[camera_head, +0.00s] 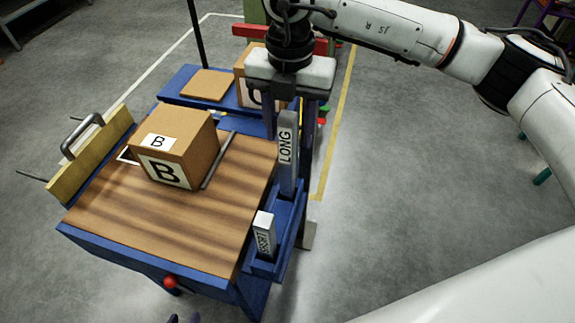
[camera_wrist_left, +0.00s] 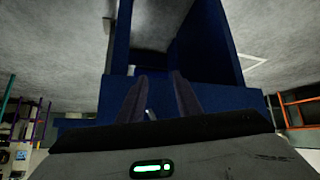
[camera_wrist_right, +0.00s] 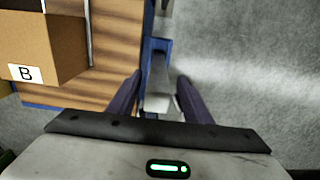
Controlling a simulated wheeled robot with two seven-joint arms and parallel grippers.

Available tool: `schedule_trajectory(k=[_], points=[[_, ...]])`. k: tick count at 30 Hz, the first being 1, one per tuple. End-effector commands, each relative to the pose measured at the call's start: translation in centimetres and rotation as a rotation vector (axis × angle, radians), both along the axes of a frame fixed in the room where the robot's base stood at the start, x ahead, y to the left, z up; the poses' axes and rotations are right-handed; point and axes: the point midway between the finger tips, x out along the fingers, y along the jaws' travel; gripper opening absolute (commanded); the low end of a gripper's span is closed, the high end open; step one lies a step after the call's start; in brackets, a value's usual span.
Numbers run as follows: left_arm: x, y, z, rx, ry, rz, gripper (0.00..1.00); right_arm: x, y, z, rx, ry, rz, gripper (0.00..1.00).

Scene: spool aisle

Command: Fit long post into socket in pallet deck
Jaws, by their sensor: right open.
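The long post (camera_head: 288,165), grey with a LONG label, stands upright in a blue holder (camera_head: 284,226) on the right side of the cart. My right gripper (camera_head: 288,104) is open above and around its top; in the right wrist view a pale grey end (camera_wrist_right: 158,102) shows between the fingers. A shorter labelled post (camera_head: 264,234) stands in the holder's near end. My left gripper (camera_wrist_left: 158,85) is open and empty, low in front of the blue cart frame (camera_wrist_left: 215,100).
A wooden board with a handle (camera_head: 90,155) edges the left side. A red knob (camera_head: 170,282) is in front.

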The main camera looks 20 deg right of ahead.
Motion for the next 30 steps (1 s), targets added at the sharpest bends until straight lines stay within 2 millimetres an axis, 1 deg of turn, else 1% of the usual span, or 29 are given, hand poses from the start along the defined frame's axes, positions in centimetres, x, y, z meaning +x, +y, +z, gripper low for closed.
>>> schedule_trajectory(k=[6, 9, 12, 18, 19, 23, 24, 27, 30], points=[[-0.1, 0.2, 0.7, 0.002, 0.001, 0.003, 0.31, 0.1, 0.3, -3.1, 0.0, 0.006, 0.001, 0.45], [0.0, 0.2, 0.7, 0.001, 0.0, 0.003, 0.31, 0.1, 0.3, -4.3, 0.0, 0.004, 0.0, 0.45], [0.0, 0.2, 0.8, 0.001, 0.0, 0.004, 0.31, 0.2, 0.3, -4.9, 0.002, 0.002, 0.0, 0.45], [0.0, 0.2, 0.7, 0.001, 0.0, 0.004, 0.31, 0.2, 0.3, -5.0, 0.002, 0.001, 0.001, 0.45], [0.0, 0.2, 0.7, 0.001, 0.0, 0.004, 0.31, 0.2, 0.3, -5.0, 0.002, 0.001, 0.001, 0.44], [0.0, 0.2, 0.7, 0.001, 0.001, 0.003, 0.31, 0.2, 0.3, -5.0, 0.002, 0.001, 0.001, 0.22], [0.0, 0.2, 0.7, 0.001, 0.001, 0.003, 0.31, 0.2, 0.3, -5.0, 0.002, 0.001, 0.001, 0.15], [0.0, 0.2, 0.7, 0.002, 0.001, 0.003, 0.31, 0.2, 0.3, -5.0, 0.002, 0.001, 0.001, 0.0], [0.0, 0.2, 0.7, 0.002, 0.001, 0.003, 0.31, 0.2, 0.3, -4.9, 0.003, 0.001, 0.001, 0.0]])
